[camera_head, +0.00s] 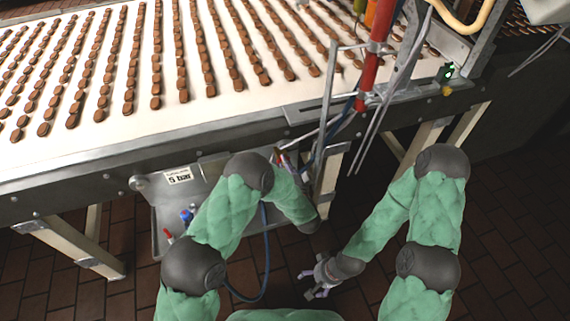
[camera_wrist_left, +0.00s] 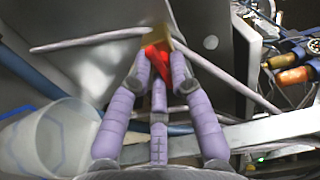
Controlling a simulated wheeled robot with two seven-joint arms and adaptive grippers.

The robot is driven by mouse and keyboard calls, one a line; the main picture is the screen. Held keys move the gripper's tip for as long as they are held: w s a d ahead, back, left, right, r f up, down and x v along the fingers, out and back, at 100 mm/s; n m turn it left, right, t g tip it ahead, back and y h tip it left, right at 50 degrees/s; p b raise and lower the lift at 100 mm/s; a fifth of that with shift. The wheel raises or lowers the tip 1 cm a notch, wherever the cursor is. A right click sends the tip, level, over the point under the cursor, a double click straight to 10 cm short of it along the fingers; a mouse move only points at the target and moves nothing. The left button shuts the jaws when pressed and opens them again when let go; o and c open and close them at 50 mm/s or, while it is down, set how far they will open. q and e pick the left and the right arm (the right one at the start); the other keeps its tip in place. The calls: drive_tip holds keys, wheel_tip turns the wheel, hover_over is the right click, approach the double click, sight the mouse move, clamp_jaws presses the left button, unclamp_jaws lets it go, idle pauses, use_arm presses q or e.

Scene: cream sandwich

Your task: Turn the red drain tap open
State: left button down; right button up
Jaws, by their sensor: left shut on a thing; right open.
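In the left wrist view, the red drain tap (camera_wrist_left: 157,60) sits between the purple fingers of my left gripper (camera_wrist_left: 160,68), which is shut on it. A brass-coloured piece (camera_wrist_left: 160,33) shows just beyond the red part. The fingers hide part of the tap. In the head view my left gripper (camera_head: 283,159) is largely hidden behind my arm under the conveyor edge, with a bit of red beside it. My right gripper (camera_head: 320,280) is open and empty, low over the brick floor.
A conveyor (camera_head: 120,126) with rows of brown bars runs above. A metal tray (camera_head: 158,243) below holds blue and red fittings. A red post (camera_head: 377,40) and metal leg (camera_head: 328,185) stand nearby. The wrist view shows a translucent container (camera_wrist_left: 42,140) and orange-ended connectors (camera_wrist_left: 290,77).

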use_arm(q)
drive_tip(key=shift+d+f+n+b, duration=0.1)
drive_tip(key=shift+n+b, duration=0.85)
drive_tip(key=shift+n, duration=3.3)
drive_tip(key=shift+d+f+n+b, duration=0.1)
drive_tip(key=shift+n+b, duration=0.85)
drive_tip(key=shift+n, duration=3.3)
drive_tip(key=shift+r, duration=0.1)
drive_tip(key=c, duration=1.3)
unclamp_jaws()
drive_tip(key=shift+o, duration=0.3)
drive_tip(key=shift+d, duration=0.1)
drive_tip(key=shift+r, duration=0.15)
drive_tip(key=v, duration=0.7)
drive_tip(key=shift+s, duration=0.2)
